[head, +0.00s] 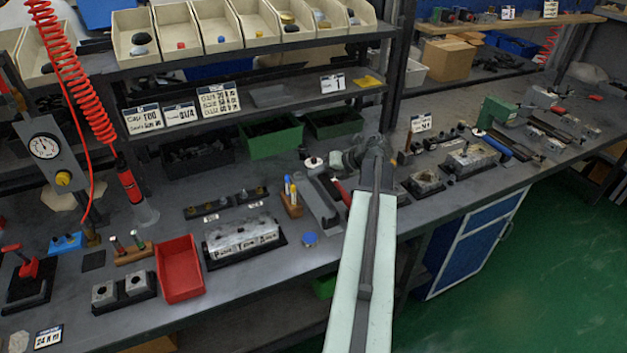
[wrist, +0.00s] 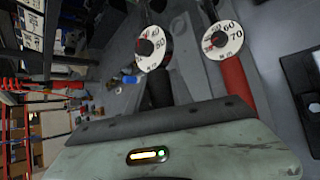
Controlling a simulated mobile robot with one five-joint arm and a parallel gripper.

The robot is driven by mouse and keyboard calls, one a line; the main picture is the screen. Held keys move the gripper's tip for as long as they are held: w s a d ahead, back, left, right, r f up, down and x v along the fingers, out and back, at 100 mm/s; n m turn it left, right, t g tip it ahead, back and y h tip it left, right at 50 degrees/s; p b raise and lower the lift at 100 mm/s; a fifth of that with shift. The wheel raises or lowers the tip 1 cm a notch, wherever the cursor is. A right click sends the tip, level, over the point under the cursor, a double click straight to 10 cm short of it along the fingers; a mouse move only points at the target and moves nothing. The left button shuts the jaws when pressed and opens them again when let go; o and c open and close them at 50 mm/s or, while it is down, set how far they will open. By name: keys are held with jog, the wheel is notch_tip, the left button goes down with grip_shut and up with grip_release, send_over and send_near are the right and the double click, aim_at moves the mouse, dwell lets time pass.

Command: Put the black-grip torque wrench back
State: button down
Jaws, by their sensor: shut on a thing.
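The black-grip torque wrench (wrist: 160,88) shows in the wrist view with its round white dial just beyond my gripper (wrist: 160,112). My gripper is shut on its black grip; the jaws' hold is partly hidden by the dark jaw edge. A second wrench with a red grip (wrist: 235,82) and a similar dial lies beside it on the right, apart from my gripper. A grey holder (wrist: 199,75) shows between the two. In the head view my gripper (head: 375,150) is over the bench behind my pale arm, and the red-grip wrench (head: 340,189) shows just left of it.
The grey holder (head: 318,203) stands left of my arm, with a wooden block of markers (head: 291,203) beside it. A red bin (head: 179,270) and a metal block (head: 242,238) stand farther left. Valve blocks (head: 470,158) line the bench to the right. A shelf (head: 240,100) overhangs the back.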

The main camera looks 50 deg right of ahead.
jog(key=shift+w+a, duration=0.6)
jog(key=shift+w, duration=0.05)
jog(key=f+b, duration=0.5)
jog(key=shift+s, duration=0.25)
jog(key=shift+a+f+b, duration=0.1)
jog(key=shift+f+b, duration=0.1)
jog(key=shift+b, duration=0.1)
dwell(0.5)
